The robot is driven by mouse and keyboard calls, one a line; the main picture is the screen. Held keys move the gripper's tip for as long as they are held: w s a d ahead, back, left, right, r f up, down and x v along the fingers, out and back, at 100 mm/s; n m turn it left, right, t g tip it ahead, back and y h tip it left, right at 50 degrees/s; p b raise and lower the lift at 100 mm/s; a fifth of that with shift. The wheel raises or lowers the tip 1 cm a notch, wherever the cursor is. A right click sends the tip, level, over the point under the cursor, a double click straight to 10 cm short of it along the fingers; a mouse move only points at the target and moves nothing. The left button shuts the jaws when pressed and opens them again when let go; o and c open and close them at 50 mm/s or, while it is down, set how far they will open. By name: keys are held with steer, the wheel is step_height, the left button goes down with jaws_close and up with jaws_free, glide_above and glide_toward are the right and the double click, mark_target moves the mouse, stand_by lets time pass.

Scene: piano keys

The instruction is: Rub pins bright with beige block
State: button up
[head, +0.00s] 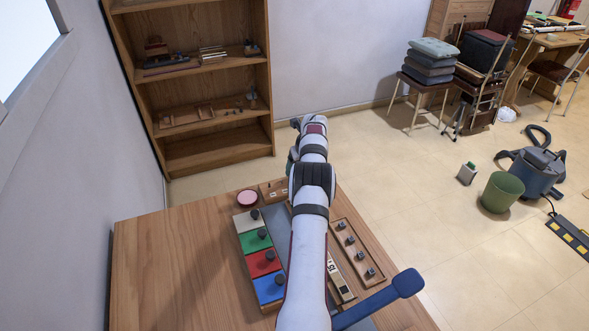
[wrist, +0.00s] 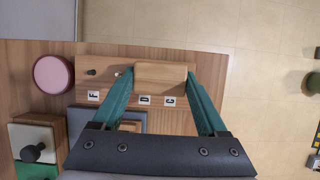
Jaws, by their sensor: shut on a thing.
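In the wrist view my gripper (wrist: 160,78) has its teal fingers closed on the two ends of a beige block (wrist: 160,72). The block lies across the right part of a wooden pin rail (wrist: 100,84), over or on it; I cannot tell whether it touches. A dark pin (wrist: 91,72) stands at the left of the rail, clear of the block. A lighter pin (wrist: 118,74) shows just left of the left fingertip. Labels F, D and C are below. Any pin under the block is hidden. In the head view the rail (head: 268,188) is partly behind my arm.
A pink round pad (wrist: 53,75) lies left of the rail. A tray with several dark knobs (head: 351,240) is right of my arm. The table's left (head: 170,260) is clear.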

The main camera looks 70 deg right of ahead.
steer(key=shift+w+a+f, duration=0.1)
steer(key=shift+w+a, duration=2.8)
steer(key=shift+a, duration=0.05)
steer(key=shift+s+d, duration=2.95)
steer(key=shift+w+a, duration=2.95)
steer(key=shift+a, duration=0.05)
steer(key=shift+s+d, duration=2.95)
steer(key=shift+d, duration=0.05)
steer(key=shift+w+a, duration=2.9)
steer(key=shift+a, duration=0.05)
step_height(320, 180, up, 8)
steer(key=shift+w, duration=0.1)
